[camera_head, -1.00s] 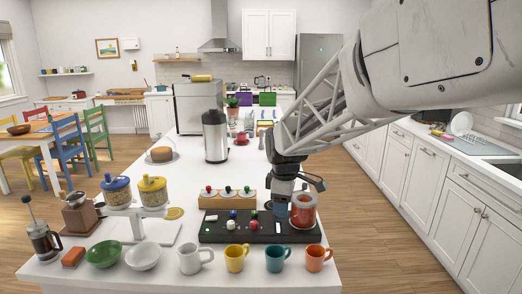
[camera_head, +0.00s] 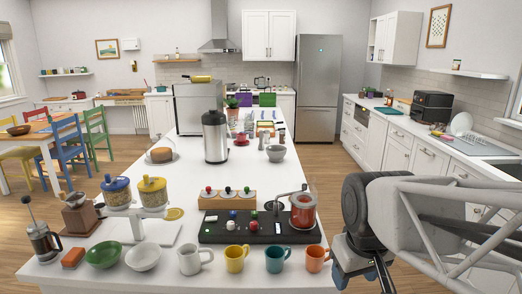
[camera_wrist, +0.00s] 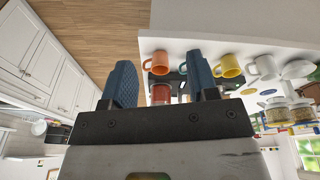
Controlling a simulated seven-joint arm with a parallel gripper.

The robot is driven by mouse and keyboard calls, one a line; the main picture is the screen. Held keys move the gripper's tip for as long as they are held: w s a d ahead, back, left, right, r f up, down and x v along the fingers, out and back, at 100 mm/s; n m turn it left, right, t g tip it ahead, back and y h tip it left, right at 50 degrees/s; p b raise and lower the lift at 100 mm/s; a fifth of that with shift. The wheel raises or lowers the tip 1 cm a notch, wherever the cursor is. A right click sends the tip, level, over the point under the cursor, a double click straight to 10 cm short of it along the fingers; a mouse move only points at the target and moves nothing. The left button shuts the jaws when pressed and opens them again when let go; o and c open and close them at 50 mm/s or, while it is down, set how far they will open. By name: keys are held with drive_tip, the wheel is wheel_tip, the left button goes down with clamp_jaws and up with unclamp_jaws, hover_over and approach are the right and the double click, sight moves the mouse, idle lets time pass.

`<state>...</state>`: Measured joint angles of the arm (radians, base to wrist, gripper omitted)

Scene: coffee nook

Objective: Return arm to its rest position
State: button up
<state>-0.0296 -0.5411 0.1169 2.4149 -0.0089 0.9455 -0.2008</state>
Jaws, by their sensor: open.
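My gripper (camera_head: 362,272) is at the lower right of the head view, just beyond the right front corner of the white island; its fingertips are mostly cut off or hidden there. In the wrist view, the two blue fingers of my gripper (camera_wrist: 161,78) stand wide apart with nothing held between them. The island edge and mugs show beyond the fingers, at a distance. A glass jar with red contents (camera_head: 303,212) stands on the dark board, apart from my gripper; it also shows in the wrist view (camera_wrist: 161,95) in the gap between the fingers.
The orange mug (camera_head: 316,259) and teal mug (camera_head: 276,259) stand at the island's front edge (camera_head: 205,285), nearest my gripper. The dark board (camera_head: 215,231) carries several coloured knobs. A grey bowl (camera_head: 276,153) stands farther back. Wooden floor (camera_head: 335,175) lies open right of the island.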

drive_tip(key=s+d+f+m, duration=0.1)
drive_tip(key=s+f+m, duration=0.1)
drive_tip(key=s, duration=0.4)
drive_tip(key=shift+d+m, duration=0.15)
drive_tip(key=shift+m, duration=0.25)
drive_tip(key=shift+r, duration=0.1)
idle(1.6)
